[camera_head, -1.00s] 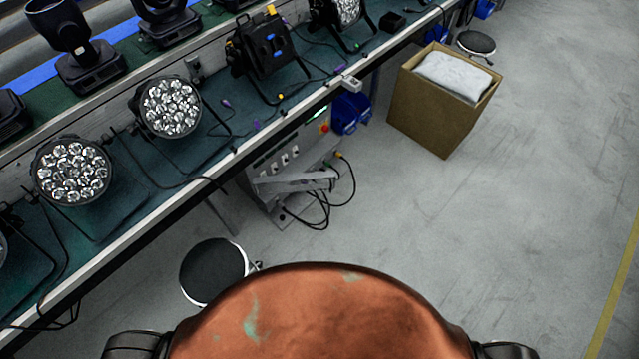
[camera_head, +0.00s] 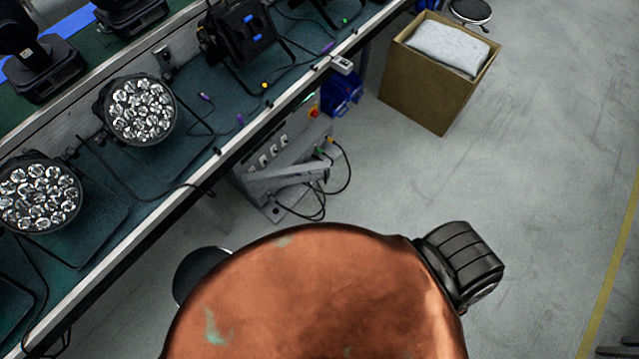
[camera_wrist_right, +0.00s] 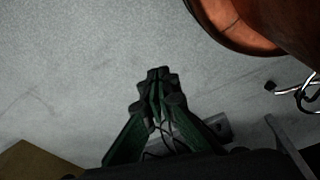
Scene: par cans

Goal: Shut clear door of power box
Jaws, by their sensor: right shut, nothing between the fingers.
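The grey power box (camera_head: 268,158) stands on the floor under the workbench edge, with a row of sockets and a red knob on top. A pale, see-through-looking flap (camera_head: 288,178), which seems to be its clear door, sticks out from the front, swung open. Black cables hang beside it. In the right wrist view my right gripper (camera_wrist_right: 160,78) is shut and empty, above the floor. A grey piece (camera_wrist_right: 217,127), perhaps the power box, shows partly behind its fingers. No contact with the door is visible. My left gripper is in neither view.
The workbench (camera_head: 100,262) with stage lights runs along the left. A round stool (camera_head: 192,274) is partly hidden by my copper-coloured body. A cardboard box (camera_head: 425,88) stands beyond the power box, near a blue bin (camera_head: 342,92). Open floor lies to the right.

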